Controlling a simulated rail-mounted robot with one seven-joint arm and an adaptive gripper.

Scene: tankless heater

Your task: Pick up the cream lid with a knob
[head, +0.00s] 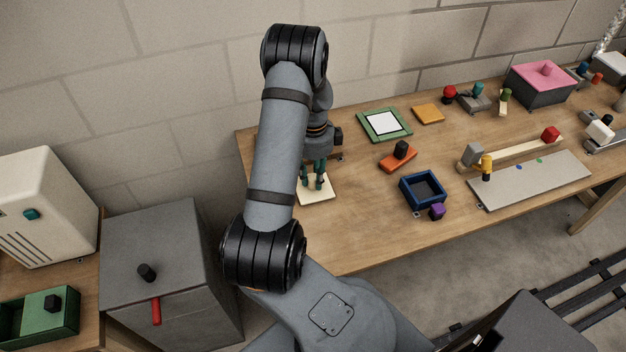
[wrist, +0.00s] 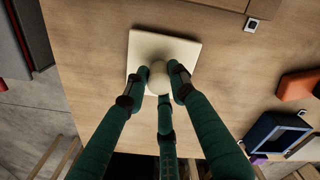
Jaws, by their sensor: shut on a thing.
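The cream lid (wrist: 150,48) is a flat square plate with a round cream knob (wrist: 158,76) at its middle. In the wrist view, the dark green fingers of my gripper (wrist: 158,84) are closed around the knob. In the head view, the lid (head: 318,192) is at the left part of the wooden table, below my gripper (head: 314,184). My arm hides part of the area beside it. I cannot tell whether the lid touches the table or is slightly above it.
To the right lie a blue open box (head: 423,190), a purple block (head: 437,211), an orange block with a black knob (head: 398,158) and a green-framed white panel (head: 384,124). A grey cabinet (head: 165,265) stands left of the table. The table's front edge is close to the lid.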

